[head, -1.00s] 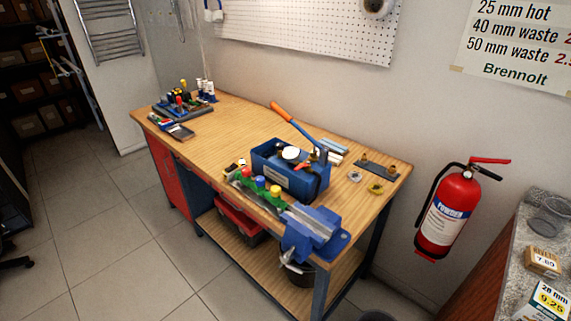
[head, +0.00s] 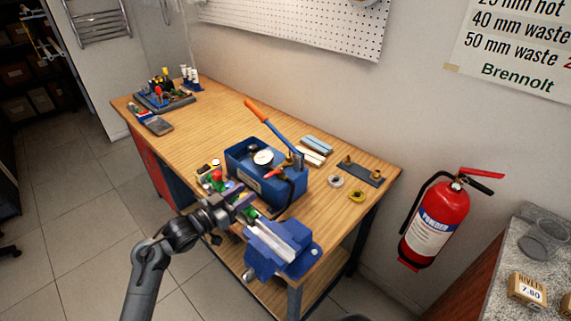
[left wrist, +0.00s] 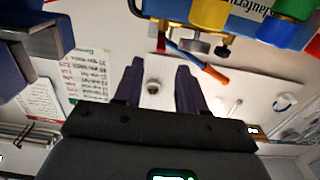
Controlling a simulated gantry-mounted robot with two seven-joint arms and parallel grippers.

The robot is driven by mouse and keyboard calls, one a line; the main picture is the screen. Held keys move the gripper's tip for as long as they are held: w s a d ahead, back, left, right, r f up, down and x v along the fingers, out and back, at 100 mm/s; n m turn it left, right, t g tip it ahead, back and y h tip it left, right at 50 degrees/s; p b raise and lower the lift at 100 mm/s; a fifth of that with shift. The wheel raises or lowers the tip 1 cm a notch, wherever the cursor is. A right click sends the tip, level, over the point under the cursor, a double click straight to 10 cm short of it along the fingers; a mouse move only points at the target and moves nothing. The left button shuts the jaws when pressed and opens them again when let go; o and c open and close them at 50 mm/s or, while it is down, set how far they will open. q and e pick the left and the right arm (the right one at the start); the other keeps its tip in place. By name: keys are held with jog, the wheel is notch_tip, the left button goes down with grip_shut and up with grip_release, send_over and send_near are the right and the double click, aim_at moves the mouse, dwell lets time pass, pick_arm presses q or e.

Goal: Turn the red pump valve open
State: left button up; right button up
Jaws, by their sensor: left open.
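The pump is a blue open-topped box (head: 240,170) with a white gauge (head: 263,158) and a raised lever with an orange handle (head: 256,111). Its red valve handle (head: 273,174) shows at the box's right side, right of the gauge. My left gripper (head: 246,204) is open and empty, just in front of the box, apart from the valve. In the left wrist view, the open fingers (left wrist: 157,72) have nothing between them. That view also shows the blue box (left wrist: 195,32) and the orange handle (left wrist: 215,75). My right gripper is out of view.
A blue vise (head: 283,247) sits at the bench's front edge, close to my left gripper. Green, red and yellow fittings (head: 215,178) stand left of it. A dark plate with brass fittings (head: 361,174) lies at right.

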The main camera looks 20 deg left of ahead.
aim_at(265, 179)
pick_arm(q)
jog(key=b+x, duration=0.1)
jog(key=x, duration=0.8)
jog(key=shift+w+r+b, duration=0.15)
jog(key=shift+w+b, duration=0.1)
jog(key=shift+b, duration=0.05)
jog(key=shift+x, duration=0.8)
jog(key=shift+c, duration=0.4)
grip_shut()
